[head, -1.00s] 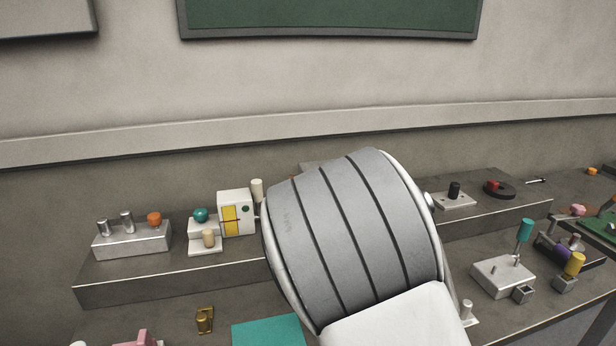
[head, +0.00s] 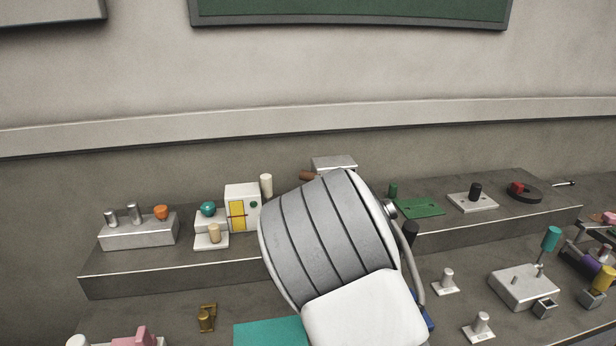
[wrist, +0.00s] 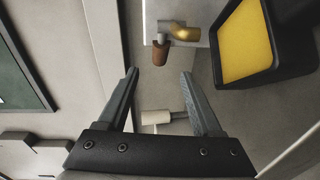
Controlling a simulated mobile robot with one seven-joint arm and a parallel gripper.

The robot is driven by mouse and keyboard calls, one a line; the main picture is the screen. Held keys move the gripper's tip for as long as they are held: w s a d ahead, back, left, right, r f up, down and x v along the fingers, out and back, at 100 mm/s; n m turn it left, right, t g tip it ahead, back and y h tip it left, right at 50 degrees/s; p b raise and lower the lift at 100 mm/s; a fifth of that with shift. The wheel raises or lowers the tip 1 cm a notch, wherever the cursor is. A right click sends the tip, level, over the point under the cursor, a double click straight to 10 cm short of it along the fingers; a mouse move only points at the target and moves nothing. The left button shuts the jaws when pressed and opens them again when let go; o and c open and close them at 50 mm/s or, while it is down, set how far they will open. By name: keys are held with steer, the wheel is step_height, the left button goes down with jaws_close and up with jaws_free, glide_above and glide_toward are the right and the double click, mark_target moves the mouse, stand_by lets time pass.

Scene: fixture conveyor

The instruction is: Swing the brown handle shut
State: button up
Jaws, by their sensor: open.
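My gripper (wrist: 159,75) is open, with nothing visibly held. The handle also shows in the head view (head: 308,176), a small brown end beside a grey metal block (head: 334,163) on the raised shelf. In the head view my own arm hides the gripper and most of the handle's fixture.
A dark-framed yellow panel (wrist: 243,42) is to the right. On the shelf are a white box (head: 240,207), a green plate (head: 419,208) and a metal block with pegs (head: 139,232).

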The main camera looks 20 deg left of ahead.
mark_target(310, 179)
steer(key=x, duration=1.1)
steer(key=shift+w+a, duration=0.2)
steer(key=shift+w, duration=0.05)
jaws_close()
stand_by(1.2)
